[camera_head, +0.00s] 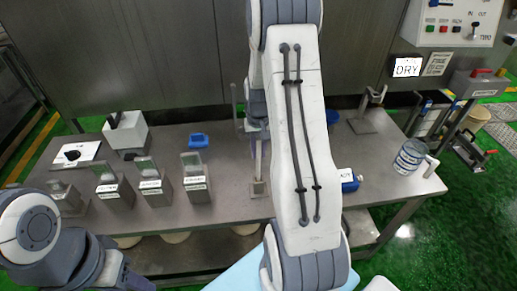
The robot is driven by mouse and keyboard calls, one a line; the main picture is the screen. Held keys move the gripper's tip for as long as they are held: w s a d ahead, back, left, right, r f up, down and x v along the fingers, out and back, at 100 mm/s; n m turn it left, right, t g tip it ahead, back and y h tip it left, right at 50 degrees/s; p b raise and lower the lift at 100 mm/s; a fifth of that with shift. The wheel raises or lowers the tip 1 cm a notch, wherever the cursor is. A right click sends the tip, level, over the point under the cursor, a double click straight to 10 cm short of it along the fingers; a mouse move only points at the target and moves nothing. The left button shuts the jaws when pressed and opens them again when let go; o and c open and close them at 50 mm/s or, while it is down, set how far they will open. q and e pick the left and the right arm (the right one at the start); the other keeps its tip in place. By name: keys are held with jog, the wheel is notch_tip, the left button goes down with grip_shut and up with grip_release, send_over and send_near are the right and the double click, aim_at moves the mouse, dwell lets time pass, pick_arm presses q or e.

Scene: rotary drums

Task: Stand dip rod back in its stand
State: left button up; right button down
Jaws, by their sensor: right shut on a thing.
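My right arm crosses the middle of the view and hides much of the bench centre. My right gripper (246,124) is partly hidden behind it, above the bench. It is shut on a thin grey upright rod, seemingly the dip rod (234,96); the rod's lower end is hard to make out. Another stand (370,121), with a forked top, is at the back right of the bench. I cannot tell which is the rod's stand. My left gripper is out of view.
Several labelled grey blocks (152,187) line the left front of the steel bench (228,207). A white bin (126,135) and a blue item (198,141) stand behind them. A clear jar (410,156) is near the right edge, with a blue-and-white object (348,181) left of it.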

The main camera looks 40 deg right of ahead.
jog(key=shift+f, duration=0.1)
jog(key=c, duration=0.7)
grip_release()
jog(key=shift+c, duration=0.2)
